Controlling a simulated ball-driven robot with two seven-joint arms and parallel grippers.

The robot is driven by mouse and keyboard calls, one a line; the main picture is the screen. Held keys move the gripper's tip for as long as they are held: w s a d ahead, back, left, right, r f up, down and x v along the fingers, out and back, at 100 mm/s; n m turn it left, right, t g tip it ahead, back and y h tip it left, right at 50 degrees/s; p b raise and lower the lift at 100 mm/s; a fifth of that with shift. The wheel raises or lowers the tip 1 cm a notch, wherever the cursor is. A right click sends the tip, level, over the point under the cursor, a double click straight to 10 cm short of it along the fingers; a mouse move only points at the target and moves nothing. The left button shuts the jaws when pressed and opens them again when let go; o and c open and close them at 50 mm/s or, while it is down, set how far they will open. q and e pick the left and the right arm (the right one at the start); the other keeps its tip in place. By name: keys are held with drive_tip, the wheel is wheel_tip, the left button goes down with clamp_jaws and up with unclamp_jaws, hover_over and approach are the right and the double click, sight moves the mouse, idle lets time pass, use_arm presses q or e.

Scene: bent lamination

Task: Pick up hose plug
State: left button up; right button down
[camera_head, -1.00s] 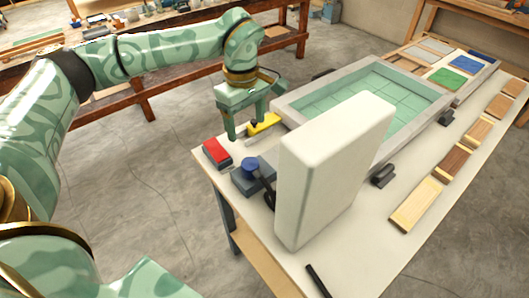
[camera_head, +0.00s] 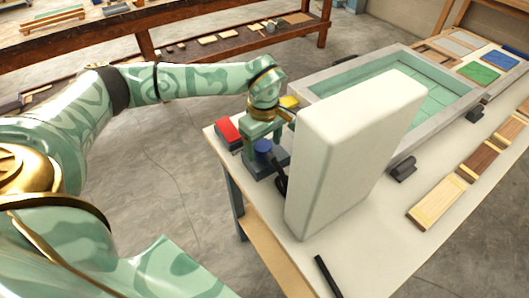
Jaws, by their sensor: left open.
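The hose plug appears to be the blue round cap (camera_head: 263,147) with a black hose or handle (camera_head: 280,178) beside it, over a dark grey block (camera_head: 256,168) near the table's left corner. My left gripper (camera_head: 262,146) is open and points down at this block. Its fingers are on either side of the blue cap in the picture. I cannot tell whether they touch it. My right gripper is out of view.
A large white upright block (camera_head: 350,155) stands just right of the gripper. A red-topped block (camera_head: 229,131) and a yellow piece (camera_head: 289,102) are close by. A grey-rimmed basin (camera_head: 448,104) lies behind. Wood samples (camera_head: 437,203) line the right side of the table (camera_head: 345,240).

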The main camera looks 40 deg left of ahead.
sight(264, 145)
use_arm(q)
drive_tip(key=shift+f, duration=0.7)
drive_tip(key=c, duration=1.1)
drive_tip(key=shift+r, duration=0.1)
wheel_tip(264, 145, up, 10)
drive_tip(key=p, duration=0.2)
drive_tip(key=shift+p, duration=0.3)
